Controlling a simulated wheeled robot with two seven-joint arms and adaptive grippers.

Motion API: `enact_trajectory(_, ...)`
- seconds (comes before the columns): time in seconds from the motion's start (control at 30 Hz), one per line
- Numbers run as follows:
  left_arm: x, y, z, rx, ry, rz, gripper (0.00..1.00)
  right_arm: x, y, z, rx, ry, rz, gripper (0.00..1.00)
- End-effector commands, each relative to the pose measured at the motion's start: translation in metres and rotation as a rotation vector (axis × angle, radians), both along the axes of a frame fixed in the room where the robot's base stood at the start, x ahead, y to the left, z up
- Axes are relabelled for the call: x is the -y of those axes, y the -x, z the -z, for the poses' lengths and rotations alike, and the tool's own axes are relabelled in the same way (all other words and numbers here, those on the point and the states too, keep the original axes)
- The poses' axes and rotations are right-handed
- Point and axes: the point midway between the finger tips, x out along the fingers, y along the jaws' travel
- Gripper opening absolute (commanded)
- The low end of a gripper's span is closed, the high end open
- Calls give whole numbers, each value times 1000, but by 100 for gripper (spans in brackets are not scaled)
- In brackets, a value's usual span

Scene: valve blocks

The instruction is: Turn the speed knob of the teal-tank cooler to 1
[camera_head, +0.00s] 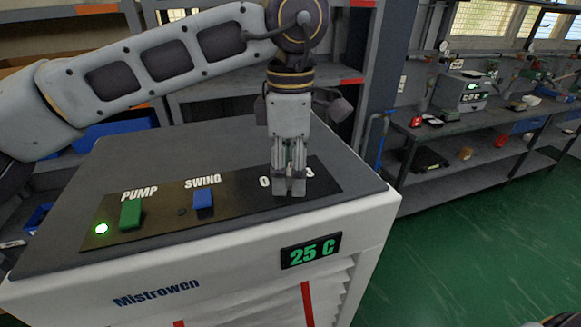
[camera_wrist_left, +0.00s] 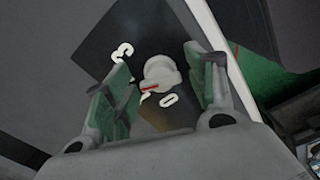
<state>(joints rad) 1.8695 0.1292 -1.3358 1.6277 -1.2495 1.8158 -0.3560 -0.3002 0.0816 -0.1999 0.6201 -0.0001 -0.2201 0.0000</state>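The cooler (camera_head: 150,275) is a white box with a dark grey top, the name Mistrowen and a lit 25 C display (camera_head: 311,250). No teal tank shows. My left gripper (camera_head: 289,187) points down over the right end of the black control panel (camera_head: 240,212) and hides the speed knob in the head view. In the left wrist view, the pale round knob (camera_wrist_left: 161,70) with a red mark lies between the open fingers of the left gripper (camera_wrist_left: 160,80), with gaps beside it. The red mark is at its lower left, near 0 and a partly hidden numeral.
A green PUMP switch (camera_head: 130,214), a blue SWING switch (camera_head: 203,200) and a lit green lamp (camera_head: 101,229) sit left on the panel. Shelving stands behind. A workbench (camera_head: 480,125) with tools is at the right, with bare green floor before it.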

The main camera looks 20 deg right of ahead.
Motion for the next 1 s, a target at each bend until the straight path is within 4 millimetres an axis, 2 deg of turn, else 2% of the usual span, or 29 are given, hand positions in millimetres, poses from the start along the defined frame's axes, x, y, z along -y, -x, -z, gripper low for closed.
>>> enact_trajectory(0.37, 0, 0, -2, 1, 0, 0, 59, 0, 0, 0, 0, 0, 0, 40)
enact_trajectory(0.53, 0, 0, -10, 1, 1, -1, 59, -1, 0, 0, 0, -1, 0, 40)
enact_trajectory(0.77, 0, 0, -36, 2, 1, -1, 59, -1, 0, 0, 0, -1, 0, 40)
enact_trajectory(1.0, 1, 0, -72, 2, 2, 0, 59, -2, 0, 0, 0, -2, 1, 40)
